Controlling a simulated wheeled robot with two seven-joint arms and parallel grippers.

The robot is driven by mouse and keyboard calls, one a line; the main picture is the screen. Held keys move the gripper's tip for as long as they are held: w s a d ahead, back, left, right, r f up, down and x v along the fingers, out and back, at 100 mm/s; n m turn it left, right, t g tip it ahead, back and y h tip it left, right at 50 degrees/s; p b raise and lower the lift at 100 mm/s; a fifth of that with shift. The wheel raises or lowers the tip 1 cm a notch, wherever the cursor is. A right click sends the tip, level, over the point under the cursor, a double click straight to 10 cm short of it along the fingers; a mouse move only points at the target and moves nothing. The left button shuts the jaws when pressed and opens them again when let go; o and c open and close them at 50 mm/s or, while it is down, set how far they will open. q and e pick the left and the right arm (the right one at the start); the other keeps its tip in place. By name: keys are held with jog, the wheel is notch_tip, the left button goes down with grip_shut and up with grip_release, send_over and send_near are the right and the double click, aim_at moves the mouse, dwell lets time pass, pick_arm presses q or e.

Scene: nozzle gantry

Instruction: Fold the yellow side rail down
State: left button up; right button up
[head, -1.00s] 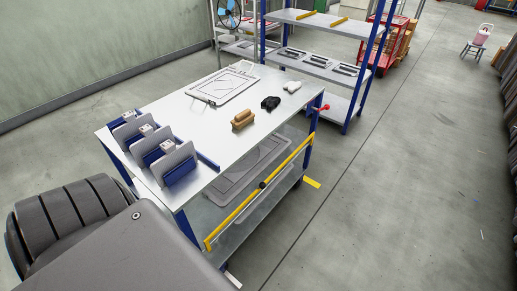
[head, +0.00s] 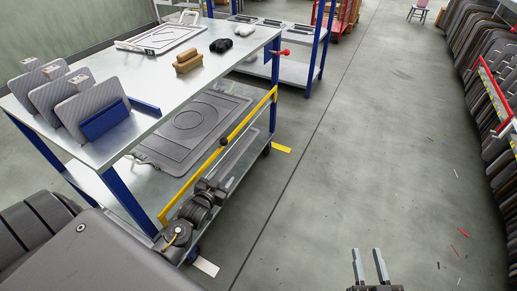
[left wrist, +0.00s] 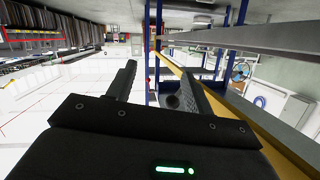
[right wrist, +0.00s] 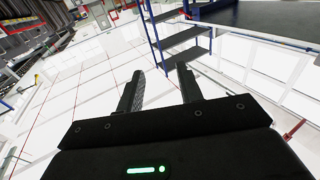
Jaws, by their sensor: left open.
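The yellow side rail (head: 195,180) runs along the right long side of the cart, below the tabletop (head: 130,125), with a dark round knob (head: 223,141) near its middle. My left gripper (head: 214,181) is beside the rail's near half, short of the knob. In the left wrist view its fingers (left wrist: 160,85) are apart and empty. There the rail (left wrist: 265,125) passes close to the right finger, and a dark round part shows between the fingers; contact cannot be told. My right gripper (head: 370,252) is open and empty over the floor, well right of the cart.
The tabletop holds grey panels in a blue rack (head: 105,120), a brown brush (head: 187,62), a black item (head: 221,45) and a framed plate (head: 162,38). A red handle (head: 281,52) sits at the far corner. A blue shelf rack stands behind.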

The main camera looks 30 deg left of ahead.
aim_at(225, 140)
pick_arm(q)
jog(key=w+a+r+t+y+b, duration=0.1)
jog(key=a+r+t+b, duration=0.2)
jog(key=r, duration=0.5)
jog(key=w, duration=0.3)
jog(key=w+a+b, duration=0.1)
jog(key=w, duration=0.2)
jog(key=w+a+b, duration=0.1)
jog(key=w, duration=0.2)
jog(key=shift+w+r, duration=0.1)
jog(key=shift+w, duration=0.3)
jog(key=shift+w+a+b, duration=0.15)
jog(key=shift+w+b, duration=0.15)
jog(key=shift+w, duration=0.25)
pick_arm(e)
jog(key=s+d+r+t+y, duration=0.1)
jog(key=s+d+r+t, duration=0.1)
jog(key=r, duration=0.5)
jog(key=s+d+r+t+y, duration=0.1)
jog(key=s+r+t+y, duration=0.1)
jog(key=s+r+t, duration=0.2)
jog(key=shift+d+r+t+y, duration=0.35)
jog(key=shift+r+t, duration=0.65)
jog(key=shift+r, duration=0.75)
pick_arm(q)
grip_shut()
